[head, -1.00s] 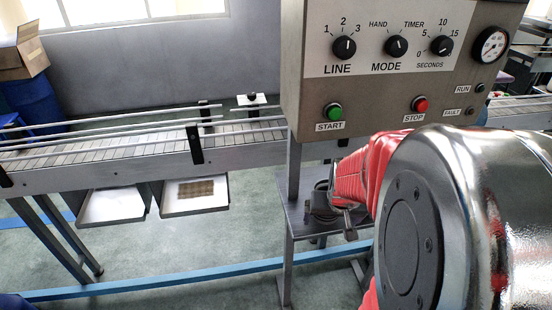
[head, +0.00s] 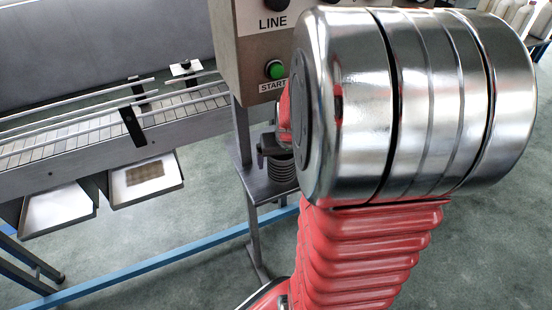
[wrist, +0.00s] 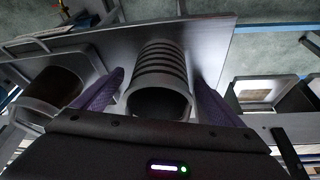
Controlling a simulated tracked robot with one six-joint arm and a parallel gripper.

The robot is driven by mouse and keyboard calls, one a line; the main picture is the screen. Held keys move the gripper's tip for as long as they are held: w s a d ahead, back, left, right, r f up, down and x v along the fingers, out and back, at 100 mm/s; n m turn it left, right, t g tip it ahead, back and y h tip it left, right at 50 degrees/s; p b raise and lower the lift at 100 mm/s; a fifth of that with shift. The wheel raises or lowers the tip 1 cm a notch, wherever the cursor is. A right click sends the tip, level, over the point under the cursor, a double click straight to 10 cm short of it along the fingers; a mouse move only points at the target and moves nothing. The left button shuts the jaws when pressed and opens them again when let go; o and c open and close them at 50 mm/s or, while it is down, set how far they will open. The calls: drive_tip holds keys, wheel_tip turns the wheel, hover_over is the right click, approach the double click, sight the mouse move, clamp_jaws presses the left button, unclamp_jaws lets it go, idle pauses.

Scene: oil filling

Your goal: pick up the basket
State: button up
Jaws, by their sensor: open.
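A grey round basket-like holder with dark ribs or slots (wrist: 160,68) stands on a small grey metal table (wrist: 213,45) in the wrist view. My gripper (wrist: 158,78) is open, with one purple finger on each side of it. Small gaps seem to show beside the fingers; I cannot tell whether either touches. In the head view, the ribbed holder (head: 282,168) shows partly on the table, below my dark gripper (head: 270,146). My silver and red arm hides much of that area.
A conveyor (head: 100,135) with rails runs along the left. Two trays (head: 145,180) hang under it. A control box (head: 262,50) stands above the table, partly hidden by my arm. A grey-rimmed container with brown inside (wrist: 55,88) is left in the wrist view.

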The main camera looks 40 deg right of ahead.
drive_tip(key=shift+x, duration=1.5)
drive_tip(key=shift+c, duration=0.3)
drive_tip(key=c, duration=1.2)
